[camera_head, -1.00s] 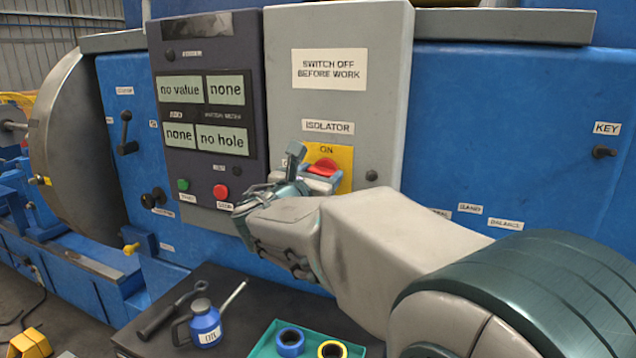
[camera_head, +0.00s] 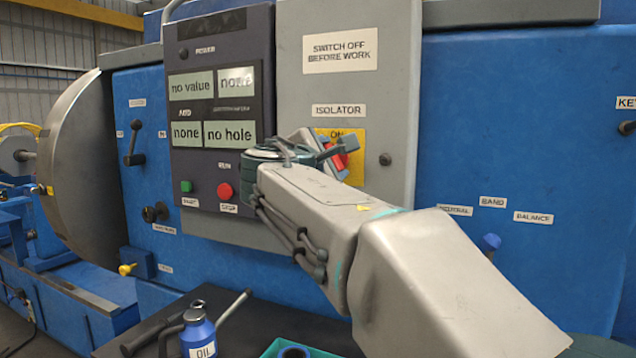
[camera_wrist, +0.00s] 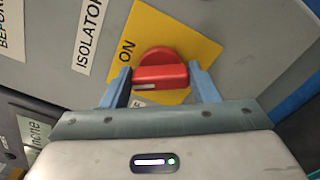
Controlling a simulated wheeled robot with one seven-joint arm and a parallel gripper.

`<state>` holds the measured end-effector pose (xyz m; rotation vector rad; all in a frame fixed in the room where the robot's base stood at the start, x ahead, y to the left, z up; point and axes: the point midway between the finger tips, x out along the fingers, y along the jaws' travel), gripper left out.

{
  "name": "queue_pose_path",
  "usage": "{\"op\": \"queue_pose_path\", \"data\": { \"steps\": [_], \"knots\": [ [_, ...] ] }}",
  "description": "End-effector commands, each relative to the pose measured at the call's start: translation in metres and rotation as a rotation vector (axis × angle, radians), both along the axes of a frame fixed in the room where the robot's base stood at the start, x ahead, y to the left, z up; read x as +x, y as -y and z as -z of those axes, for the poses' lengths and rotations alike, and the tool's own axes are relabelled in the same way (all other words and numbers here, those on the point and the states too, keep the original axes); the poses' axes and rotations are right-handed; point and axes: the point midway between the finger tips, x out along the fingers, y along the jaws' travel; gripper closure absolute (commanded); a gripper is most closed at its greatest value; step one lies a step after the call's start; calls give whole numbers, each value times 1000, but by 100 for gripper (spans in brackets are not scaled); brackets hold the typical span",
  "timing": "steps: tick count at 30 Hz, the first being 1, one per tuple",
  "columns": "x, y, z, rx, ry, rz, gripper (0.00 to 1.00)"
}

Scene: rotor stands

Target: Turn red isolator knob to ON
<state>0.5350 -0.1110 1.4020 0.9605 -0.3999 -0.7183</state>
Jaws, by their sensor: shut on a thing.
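The red isolator knob (camera_head: 340,160) sits on a yellow plate (camera_head: 356,168) marked ON, under the ISOLATOR label on the grey panel. My gripper (camera_head: 325,158) is at the knob, hiding part of it in the head view. In the wrist view, the red knob (camera_wrist: 160,72) lies between the two blue-grey fingers of my gripper (camera_wrist: 161,86), which is shut on its bar. The bar runs across that view from finger to finger. The word ON stands to its upper left. In the head view the knob looks tilted, with its exact angle partly hidden.
The dark control panel (camera_head: 215,60) with green and red buttons stands close left of my gripper. A blue oil can (camera_head: 198,335) stands on the dark bench below.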

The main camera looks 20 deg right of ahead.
Motion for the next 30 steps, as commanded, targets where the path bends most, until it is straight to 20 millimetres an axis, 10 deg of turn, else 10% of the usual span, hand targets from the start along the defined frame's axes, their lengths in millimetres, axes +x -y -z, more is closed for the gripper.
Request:
{"op": "queue_pose_path", "data": {
  "steps": [30],
  "knots": [
    [0, 1, 3, 402, 403, 2, 68]
  ]
}}
